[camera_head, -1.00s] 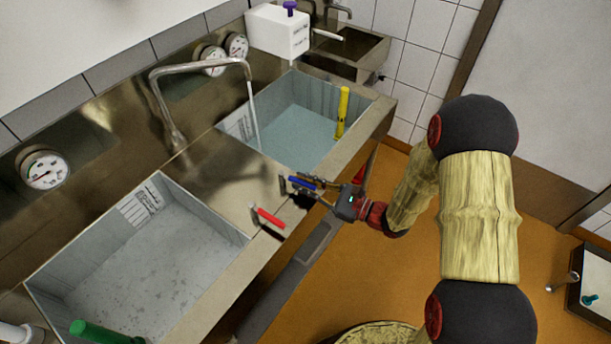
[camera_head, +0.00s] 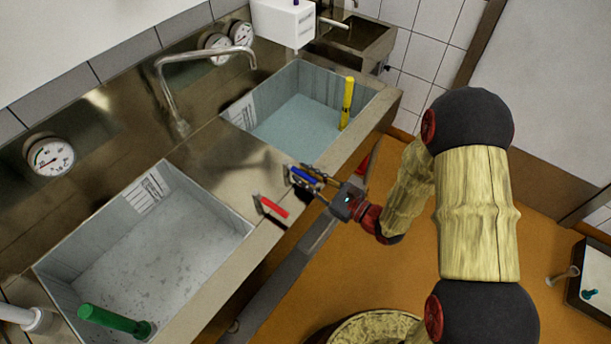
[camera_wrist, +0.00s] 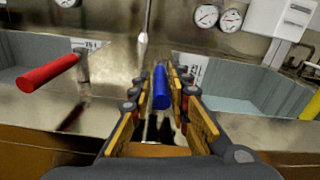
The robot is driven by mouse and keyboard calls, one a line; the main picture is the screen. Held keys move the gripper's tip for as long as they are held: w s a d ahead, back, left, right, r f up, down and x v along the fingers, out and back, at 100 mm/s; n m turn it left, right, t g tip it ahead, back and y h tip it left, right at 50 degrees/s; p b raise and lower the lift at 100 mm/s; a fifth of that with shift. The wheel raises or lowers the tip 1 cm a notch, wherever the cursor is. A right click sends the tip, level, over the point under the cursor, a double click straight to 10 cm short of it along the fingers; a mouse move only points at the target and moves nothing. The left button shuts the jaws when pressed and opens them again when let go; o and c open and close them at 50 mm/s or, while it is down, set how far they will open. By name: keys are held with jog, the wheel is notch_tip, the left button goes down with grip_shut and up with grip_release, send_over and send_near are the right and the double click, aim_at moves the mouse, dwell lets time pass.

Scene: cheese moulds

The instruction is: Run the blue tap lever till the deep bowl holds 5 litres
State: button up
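The blue tap lever (camera_head: 304,174) is on the front ledge between two sink bowls. My gripper (camera_head: 313,178) is at the lever, its fingers on either side; in the wrist view the blue lever (camera_wrist: 161,87) lies between the fingers (camera_wrist: 160,80) with small gaps showing. The right-hand bowl (camera_head: 366,95) holds bluish water and has a marked scale (camera_head: 241,111) on its inner wall, too small to read. The metal spout (camera_head: 205,53) points over this bowl, and no stream shows from it. Which bowl is the deep one cannot be told for sure.
A red lever (camera_head: 272,207) stands just left of the blue one. A yellow upright tube (camera_head: 347,103) is in the right bowl; a green one (camera_head: 115,320) lies tilted at the left bowl (camera_head: 205,190). Dials (camera_head: 50,157) and a white box (camera_head: 282,22) are along the wall.

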jog(key=shift+o, duration=1.3)
jog(key=v, duration=1.2)
dwell(0.5)
